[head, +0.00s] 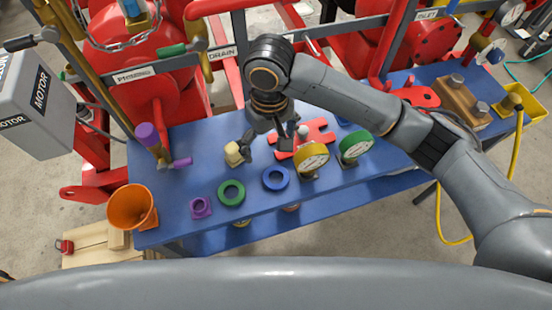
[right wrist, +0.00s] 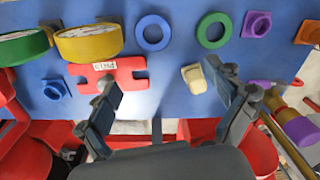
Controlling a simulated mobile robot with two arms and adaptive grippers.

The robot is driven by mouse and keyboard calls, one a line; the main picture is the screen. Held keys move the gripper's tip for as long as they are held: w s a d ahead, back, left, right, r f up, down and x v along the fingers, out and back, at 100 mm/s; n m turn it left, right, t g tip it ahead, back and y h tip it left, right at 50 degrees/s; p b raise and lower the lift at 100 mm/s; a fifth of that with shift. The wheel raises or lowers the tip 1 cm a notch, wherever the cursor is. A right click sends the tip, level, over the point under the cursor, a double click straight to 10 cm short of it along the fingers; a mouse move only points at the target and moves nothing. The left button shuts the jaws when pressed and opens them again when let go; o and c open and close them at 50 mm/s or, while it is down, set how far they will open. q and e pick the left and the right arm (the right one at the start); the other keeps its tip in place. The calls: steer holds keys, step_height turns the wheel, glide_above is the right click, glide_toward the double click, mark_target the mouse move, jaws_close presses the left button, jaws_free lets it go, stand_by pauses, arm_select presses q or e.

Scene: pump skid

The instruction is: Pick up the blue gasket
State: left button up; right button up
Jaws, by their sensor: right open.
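The blue gasket (head: 275,189), a flat ring, lies on the blue bench top (head: 330,195) between a green ring (head: 222,197) and a yellow gauge (head: 313,166). In the right wrist view the blue gasket (right wrist: 139,33) lies flat at the top middle, with the bench showing through its hole. My right gripper (head: 266,144) is open and empty, above the bench and farther back than the gasket. In the right wrist view its two fingers (right wrist: 163,78) are spread wide, and the gasket is beyond their tips, not between them. My left gripper is not in view.
A red plate (head: 318,135) and a cream block (head: 233,153) lie close to the right gripper. A green gauge (head: 356,147), a purple square fitting (head: 201,207) and an orange cup (head: 132,208) stand around. Red pump equipment is behind.

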glide_above(275, 176)
steer(key=f, duration=0.4)
steer(key=f+p, duration=0.1)
steer(key=f, duration=0.2)
steer(key=shift+w+a, duration=0.2)
steer(key=shift+a, duration=0.1)
steer(key=shift+w+f, duration=0.1)
steer(key=shift+f, duration=0.5)
steer(key=f, duration=0.1)
steer(key=f+p, duration=0.1)
steer(key=f, duration=0.2)
steer(key=shift+s+d+f, duration=0.1)
steer(key=shift+s+d, duration=0.25)
steer(key=shift+w+f, duration=0.1)
steer(key=shift+f, duration=0.4)
steer(key=c, duration=1.2)
